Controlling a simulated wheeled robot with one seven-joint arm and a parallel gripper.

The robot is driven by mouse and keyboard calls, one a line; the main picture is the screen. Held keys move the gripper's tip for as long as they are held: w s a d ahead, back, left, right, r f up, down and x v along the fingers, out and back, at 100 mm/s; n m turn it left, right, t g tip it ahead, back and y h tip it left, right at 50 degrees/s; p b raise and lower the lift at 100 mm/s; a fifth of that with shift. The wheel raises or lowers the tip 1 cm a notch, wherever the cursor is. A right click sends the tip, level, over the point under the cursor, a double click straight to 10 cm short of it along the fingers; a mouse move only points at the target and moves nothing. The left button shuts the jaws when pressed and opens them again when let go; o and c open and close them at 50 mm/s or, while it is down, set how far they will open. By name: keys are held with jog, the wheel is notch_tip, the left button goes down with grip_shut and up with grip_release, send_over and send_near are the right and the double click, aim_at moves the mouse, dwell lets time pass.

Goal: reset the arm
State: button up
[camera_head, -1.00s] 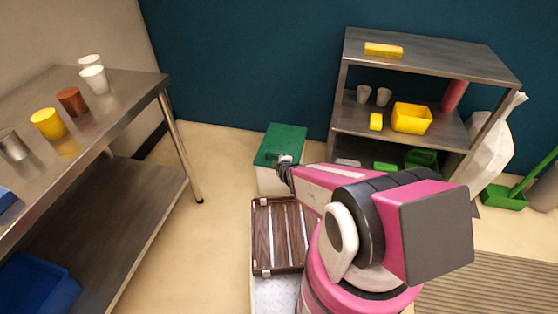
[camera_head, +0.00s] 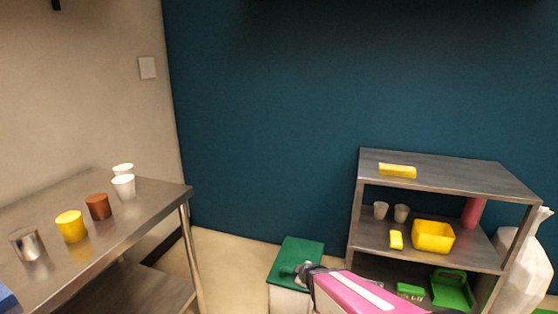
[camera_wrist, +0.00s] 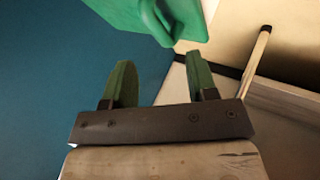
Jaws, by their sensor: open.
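My gripper (camera_wrist: 160,82) is open in the wrist view, with its two green-padded fingers apart and nothing between them. In the head view my pink arm reaches in from the bottom, and its dark end lies in front of a white box with a green lid (camera_head: 297,258). The green lid also shows at the top of the wrist view (camera_wrist: 120,12), with a rounded green handle beyond the fingers. The gap between fingers and lid is hard to judge.
A metal table (camera_head: 155,203) at left bears a metal cup (camera_head: 27,244), a yellow cup (camera_head: 71,227), a brown cup (camera_head: 98,207) and white cups (camera_head: 124,187). A metal shelf (camera_head: 450,172) at right holds a yellow bin (camera_head: 433,236) and small items. Floor shows between them.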

jog(key=s+d+r+m+g, duration=0.3)
jog(key=d+r+m+g, duration=0.1)
jog(key=r+m, duration=0.2)
jog(key=s+d+r+m+g+h, duration=0.1)
jog(key=s+d+r+m+g, duration=0.3)
jog(key=d+r+m, duration=0.1)
notch_tip(320, 180, up, 2)
jog(key=shift+s+r+m+h, duration=0.25)
jog(key=shift+s+m+h, duration=0.05)
jog(key=shift+m, duration=0.2)
